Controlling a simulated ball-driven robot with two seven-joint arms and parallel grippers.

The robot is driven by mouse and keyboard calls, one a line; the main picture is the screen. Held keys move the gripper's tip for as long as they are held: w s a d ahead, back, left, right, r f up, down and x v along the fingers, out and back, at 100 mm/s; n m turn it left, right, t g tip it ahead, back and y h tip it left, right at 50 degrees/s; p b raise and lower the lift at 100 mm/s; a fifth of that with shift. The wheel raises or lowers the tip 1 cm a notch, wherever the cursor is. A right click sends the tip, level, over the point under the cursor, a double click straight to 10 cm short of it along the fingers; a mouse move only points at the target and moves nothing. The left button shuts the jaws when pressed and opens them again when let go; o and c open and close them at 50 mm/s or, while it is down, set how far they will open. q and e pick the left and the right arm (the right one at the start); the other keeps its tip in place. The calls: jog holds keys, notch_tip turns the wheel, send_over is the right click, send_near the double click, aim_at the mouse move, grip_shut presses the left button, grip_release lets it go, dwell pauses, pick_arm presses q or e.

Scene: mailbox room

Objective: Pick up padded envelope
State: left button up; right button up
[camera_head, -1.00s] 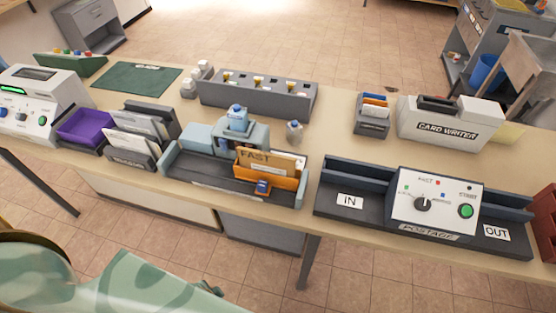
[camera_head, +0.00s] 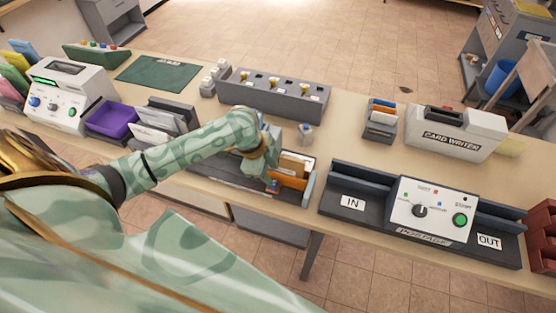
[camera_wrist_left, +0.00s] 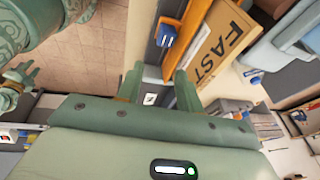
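A tan envelope marked FAST, which fits the padded envelope (camera_wrist_left: 225,45), stands in an orange holder on the counter. In the head view the envelope (camera_head: 293,164) is partly hidden behind my left gripper (camera_head: 268,170). In the left wrist view my left gripper (camera_wrist_left: 160,82) is open, its two fingers apart. The right-hand finger is close to the envelope's lower edge; I cannot tell whether it touches. Nothing is held between the fingers. A green part, perhaps my right gripper (camera_wrist_left: 18,80), shows small at the left of the wrist view, too unclear to read.
The orange holder (camera_head: 290,183) has a blue clip on its front and sits in a grey tray (camera_head: 309,186). A postage machine (camera_head: 432,211) stands to the right, a grey socket block (camera_head: 273,96) behind. Letter racks and a purple bin (camera_head: 110,120) are left. Some bare counter lies behind the postage machine.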

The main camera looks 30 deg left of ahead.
aim_at(280, 161)
pick_arm(q)
jog(key=w+a+r+g+h, duration=0.2)
jog(key=w+a+r, duration=0.2)
jog(key=a+r, duration=0.5)
jog(key=shift+m, duration=0.3)
jog(key=x, duration=0.3)
jog(key=b+x, duration=0.1)
jog(key=x, duration=0.2)
jog(key=d+x, duration=0.1)
jog(key=x, duration=0.2)
jog(key=shift+w+d, duration=0.1)
jog(key=shift+w, duration=0.25)
jog(key=d+f, duration=0.1)
jog(key=f, duration=0.1)
jog(key=w+d+f+b, duration=0.1)
jog(key=d+f, duration=0.1)
jog(key=shift+w+d+f, duration=0.15)
jog(key=shift+w+d, duration=0.05)
jog(key=shift+d, duration=0.15)
jog(key=shift+f, duration=0.25)
grip_shut()
